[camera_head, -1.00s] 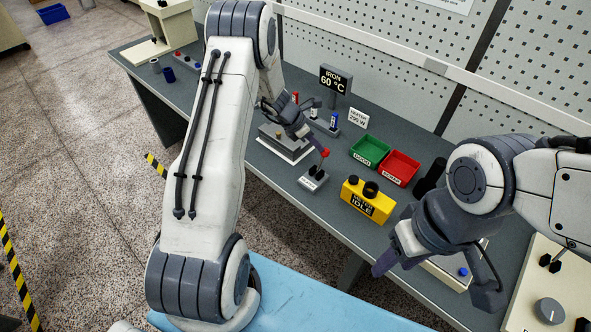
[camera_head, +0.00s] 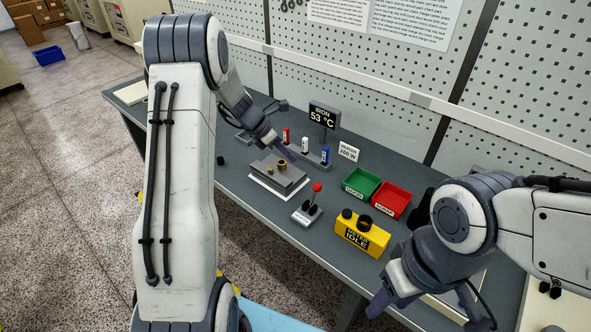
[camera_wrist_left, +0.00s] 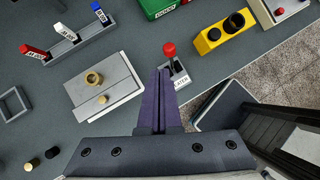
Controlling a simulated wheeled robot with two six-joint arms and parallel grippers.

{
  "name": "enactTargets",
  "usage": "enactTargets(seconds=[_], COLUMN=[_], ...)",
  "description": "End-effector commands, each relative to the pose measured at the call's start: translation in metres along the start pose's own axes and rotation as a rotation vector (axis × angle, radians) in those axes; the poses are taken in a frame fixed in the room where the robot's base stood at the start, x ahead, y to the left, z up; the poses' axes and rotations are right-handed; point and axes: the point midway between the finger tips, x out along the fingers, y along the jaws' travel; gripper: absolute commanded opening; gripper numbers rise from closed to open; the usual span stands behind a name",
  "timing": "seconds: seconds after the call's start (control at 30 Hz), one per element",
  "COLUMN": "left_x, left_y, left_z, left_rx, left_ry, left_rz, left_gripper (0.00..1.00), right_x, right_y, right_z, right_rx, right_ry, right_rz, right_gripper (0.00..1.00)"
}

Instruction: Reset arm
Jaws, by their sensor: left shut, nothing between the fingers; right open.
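My left gripper (camera_head: 288,153) is shut and empty above the bench, near the grey block with its brass post (camera_head: 281,166). In the left wrist view its dark fingers (camera_wrist_left: 160,85) lie together, with the block (camera_wrist_left: 106,88) to their left and a red-knobbed lever (camera_wrist_left: 171,62) just past the tips. The lever (camera_head: 312,203) stands upright in the head view. My right gripper (camera_head: 425,304) is open at the lower right, in front of the yellow box marked IDLE (camera_head: 362,236). Nothing shows between its fingers.
A rack (camera_head: 308,152) holds red, white and blue-marked pieces. The display (camera_head: 324,117) reads IRON 53 °C. Green (camera_head: 361,184) and red (camera_head: 391,199) bins stand right of it. A pegboard wall (camera_head: 410,70) closes the back. Small cylinders (camera_wrist_left: 42,159) lie on the bench.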

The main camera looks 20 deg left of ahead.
Motion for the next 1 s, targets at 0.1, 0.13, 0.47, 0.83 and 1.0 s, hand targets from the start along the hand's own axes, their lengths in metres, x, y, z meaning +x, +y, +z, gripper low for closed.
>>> enactTargets(seconds=[0.1,0.13,0.47,0.83,1.0], left_x=[-0.008,-0.009,-0.010,-0.003,0.002], left_y=[0.001,0.001,0.000,-0.042,-0.158], left_z=[0.003,0.004,0.005,0.026,0.051], left_rx=[0.002,0.001,0.002,0.213,0.800], left_ry=[0.001,0.001,0.001,0.040,0.120], left_rz=[-0.001,-0.001,-0.002,-0.050,-0.189], left_gripper=[0.00,0.00,0.00,0.00,0.00], right_x=[0.002,0.002,0.002,0.008,0.022], right_y=[0.000,0.000,0.000,0.001,0.002], right_z=[0.000,0.000,0.000,0.000,0.001], right_rx=[0.000,0.000,0.000,0.000,0.001], right_ry=[0.000,0.000,0.000,0.000,0.000], right_rz=[0.000,0.000,0.000,0.000,0.000], right_gripper=[0.50,0.50,0.50,0.50,0.50])
